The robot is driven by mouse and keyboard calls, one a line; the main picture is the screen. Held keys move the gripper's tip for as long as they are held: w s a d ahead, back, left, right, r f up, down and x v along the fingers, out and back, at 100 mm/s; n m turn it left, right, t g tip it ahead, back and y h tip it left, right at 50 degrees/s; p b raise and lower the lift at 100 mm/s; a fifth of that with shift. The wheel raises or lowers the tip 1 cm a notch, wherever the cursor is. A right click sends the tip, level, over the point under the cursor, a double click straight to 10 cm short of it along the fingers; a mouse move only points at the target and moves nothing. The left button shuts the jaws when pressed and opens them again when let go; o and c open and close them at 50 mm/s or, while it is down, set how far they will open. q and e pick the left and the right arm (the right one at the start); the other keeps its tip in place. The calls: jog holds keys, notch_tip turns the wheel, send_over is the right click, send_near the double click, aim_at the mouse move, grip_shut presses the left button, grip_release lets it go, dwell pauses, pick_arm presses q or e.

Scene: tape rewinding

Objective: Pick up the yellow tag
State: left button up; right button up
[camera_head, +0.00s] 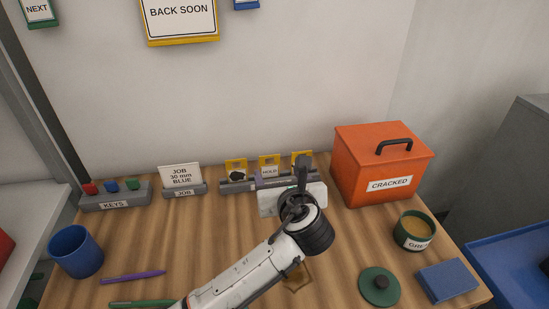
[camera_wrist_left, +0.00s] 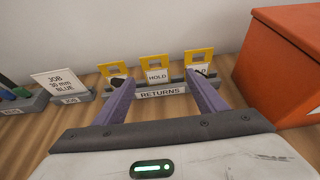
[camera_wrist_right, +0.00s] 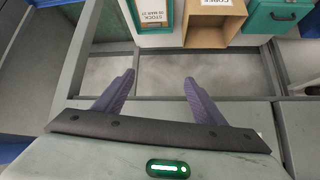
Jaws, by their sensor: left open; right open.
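Three yellow-framed tags stand upright in a grey rack labelled RETURNS (camera_wrist_left: 160,93): a left tag (camera_head: 236,164), a middle tag reading HOLD (camera_head: 269,161) and a right tag (camera_head: 301,156). They also show in the left wrist view: left (camera_wrist_left: 113,67), middle (camera_wrist_left: 157,62), right (camera_wrist_left: 199,54). Dark patches show on the left and right tags, whose faces are partly hidden. My left gripper (camera_wrist_left: 161,83) is open and empty in front of the rack, its fingers spread either side of the middle tag. My right gripper (camera_wrist_right: 158,80) is open and empty, away from the tags.
An orange CRACKED box (camera_head: 380,165) stands right of the rack; a JOB card holder (camera_head: 184,189) and KEYS rack (camera_head: 115,199) stand left. A blue mug (camera_head: 75,252), pens, green pot (camera_head: 414,231) and its lid (camera_head: 379,287) are nearer. A brown box (camera_wrist_right: 213,22) shows beyond my right gripper.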

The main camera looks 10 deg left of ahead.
aim_at(270, 166)
pick_arm(q)
jog(key=x, duration=0.3)
jog(key=shift+s+a, duration=0.1)
jog(key=shift+a, duration=0.05)
jog(key=shift+w+a+f, duration=0.3)
jog(key=shift+w+f, duration=0.05)
jog(key=shift+w, duration=0.1)
jog(key=b+x, duration=0.4)
jog(key=b, duration=0.1)
jog(key=shift+s+f, duration=0.25)
jog(key=shift+f, duration=0.05)
jog(key=shift+w+a+b, duration=0.2)
jog(key=shift+w+b, duration=0.15)
jog(key=shift+r, duration=0.15)
pick_arm(e)
jog(key=f, duration=0.5)
jog(key=shift+s+f, duration=0.35)
pick_arm(q)
jog(key=c, duration=1.1)
notch_tip(270, 166, up, 10)
jog(key=shift+r+p, duration=0.1)
jog(key=shift+p, duration=0.4)
pick_arm(e)
jog(key=shift+r, duration=0.45)
